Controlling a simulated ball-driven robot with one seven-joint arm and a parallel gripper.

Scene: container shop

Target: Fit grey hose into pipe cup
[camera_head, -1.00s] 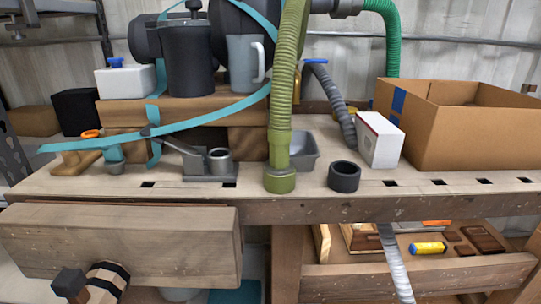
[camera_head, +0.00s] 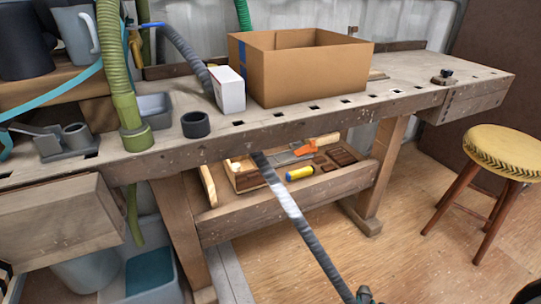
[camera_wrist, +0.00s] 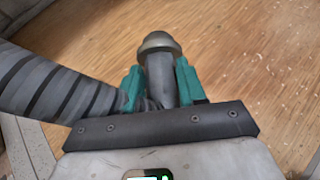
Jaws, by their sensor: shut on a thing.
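The grey ribbed hose (camera_head: 290,205) hangs in front of the bench and slants down to the bottom edge. My gripper (camera_head: 365,295), low at that edge, is partly cut off. In the wrist view, my gripper's teal fingers (camera_wrist: 160,84) are shut on the hose's smooth grey end piece (camera_wrist: 160,68), which has a domed metal tip. The striped hose (camera_wrist: 45,85) bends off to the left. On the bench, a dark open ring-like cup (camera_head: 196,124) stands upright, apart from the gripper. A short grey pipe cup in a bracket (camera_head: 76,138) stands farther left. I cannot tell which is the pipe cup.
A white box (camera_head: 229,92) and a cardboard box (camera_head: 300,75) stand on the bench (camera_head: 400,95). A green hose (camera_head: 118,75) stands left of the dark cup. A shelf (camera_head: 290,200) below holds tools. A stool (camera_head: 495,155) stands right; the floor between is open.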

